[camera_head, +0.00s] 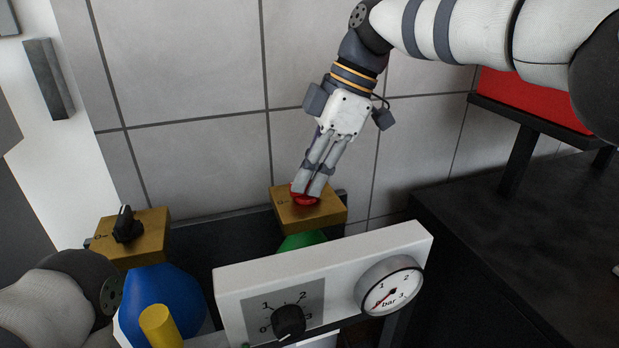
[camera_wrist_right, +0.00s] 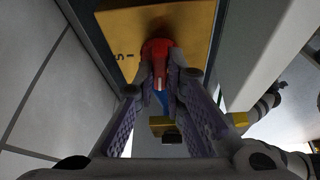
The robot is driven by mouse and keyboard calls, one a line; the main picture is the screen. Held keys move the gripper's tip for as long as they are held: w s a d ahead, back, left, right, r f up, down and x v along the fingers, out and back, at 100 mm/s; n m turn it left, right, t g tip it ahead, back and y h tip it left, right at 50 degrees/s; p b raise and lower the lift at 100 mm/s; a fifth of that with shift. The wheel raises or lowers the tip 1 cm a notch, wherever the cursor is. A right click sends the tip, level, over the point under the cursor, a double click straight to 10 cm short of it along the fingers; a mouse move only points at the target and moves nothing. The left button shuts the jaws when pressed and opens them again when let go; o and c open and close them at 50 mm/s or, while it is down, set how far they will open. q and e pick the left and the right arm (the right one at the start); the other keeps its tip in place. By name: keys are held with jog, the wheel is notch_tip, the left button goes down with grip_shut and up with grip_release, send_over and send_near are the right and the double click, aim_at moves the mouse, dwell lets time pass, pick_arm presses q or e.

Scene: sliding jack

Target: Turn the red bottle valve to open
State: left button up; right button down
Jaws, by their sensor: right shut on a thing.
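The red bottle valve (camera_head: 297,199) is a small round knob on a brass-coloured block (camera_head: 331,213) above a green bottle (camera_head: 301,240). My right gripper (camera_head: 306,190) comes down from above and is shut on the red valve, covering much of it. In the right wrist view, the red valve (camera_wrist_right: 157,46) sits between the fingertips of my right gripper (camera_wrist_right: 161,70), in front of the brass block (camera_wrist_right: 190,18). Part of my left arm shows at the lower left of the head view, but its gripper does not.
A black knob (camera_head: 127,224) sits on a second brass block (camera_head: 150,240) above a blue bottle (camera_head: 176,290). A yellow cylinder (camera_head: 160,326) stands before it. A white panel (camera_head: 330,262) with a dial knob (camera_head: 289,321) and pressure gauge (camera_head: 389,286) stands in front. A tiled wall (camera_head: 190,70) is behind.

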jog(key=shift+f+n+g, duration=0.15)
jog(key=shift+n+g, duration=0.15)
jog(key=shift+n, duration=0.3)
jog(key=c, duration=1.7)
grip_release()
jog(key=shift+o, duration=0.2)
